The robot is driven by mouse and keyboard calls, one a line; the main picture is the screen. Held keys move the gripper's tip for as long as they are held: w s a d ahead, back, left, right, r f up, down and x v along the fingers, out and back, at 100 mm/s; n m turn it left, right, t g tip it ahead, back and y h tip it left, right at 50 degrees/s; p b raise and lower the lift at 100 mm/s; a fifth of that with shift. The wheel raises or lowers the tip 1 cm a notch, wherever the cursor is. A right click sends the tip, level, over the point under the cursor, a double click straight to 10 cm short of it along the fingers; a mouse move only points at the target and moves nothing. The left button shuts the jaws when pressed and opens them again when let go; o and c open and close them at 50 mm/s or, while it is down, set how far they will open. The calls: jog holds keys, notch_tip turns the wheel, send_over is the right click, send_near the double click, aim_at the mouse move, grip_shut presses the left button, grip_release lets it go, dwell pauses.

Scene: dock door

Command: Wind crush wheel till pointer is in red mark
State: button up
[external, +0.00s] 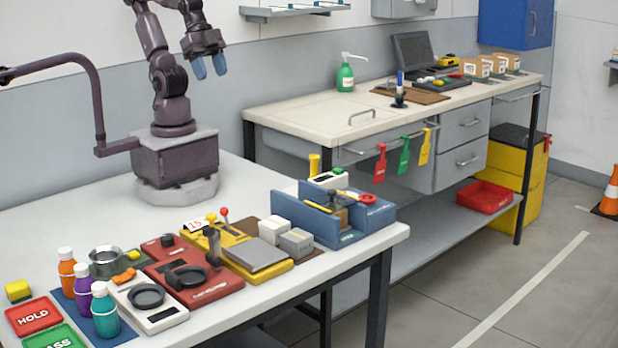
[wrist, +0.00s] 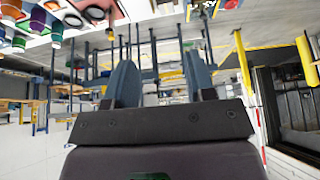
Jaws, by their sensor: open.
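My gripper (external: 209,67) is raised high above the back of the near table, with its two blue fingers apart and nothing between them. The fingers also show in the wrist view (wrist: 162,82), open and empty. A red device (external: 213,288) with a dark round part and a black upright post stands on the table, well below and away from my gripper. It may carry the crush wheel, but I cannot tell for sure. No pointer or red mark can be made out at this size.
A yellow device (external: 243,238) with a grey plate, a white device (external: 160,322) with a black ring, several bottles (external: 104,312) and a blue fixture (external: 318,231) crowd the table front. A curved dark bar (external: 93,85) rises at left.

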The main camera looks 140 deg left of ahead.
jog(key=shift+o, duration=0.2)
jog(key=o, duration=0.4)
jog(key=shift+a, duration=0.1)
jog(key=shift+c, duration=0.2)
jog(key=shift+o, duration=0.4)
jog(key=shift+w+a+f+n+g, duration=0.15)
jog(key=shift+w+a+f+g, duration=0.15)
jog(key=shift+f, duration=0.2)
jog(key=shift+w+a+f+n+g, duration=0.15)
jog(key=shift+w+f+g, duration=0.15)
jog(key=shift+f, duration=0.2)
jog(key=n+g, duration=0.4)
jog(key=n, duration=0.4)
send_over(368, 196)
notch_tip(368, 196, down, 15)
notch_tip(368, 196, down, 13)
jog(key=shift+w+d+r, duration=0.1)
jog(key=shift+r, duration=0.05)
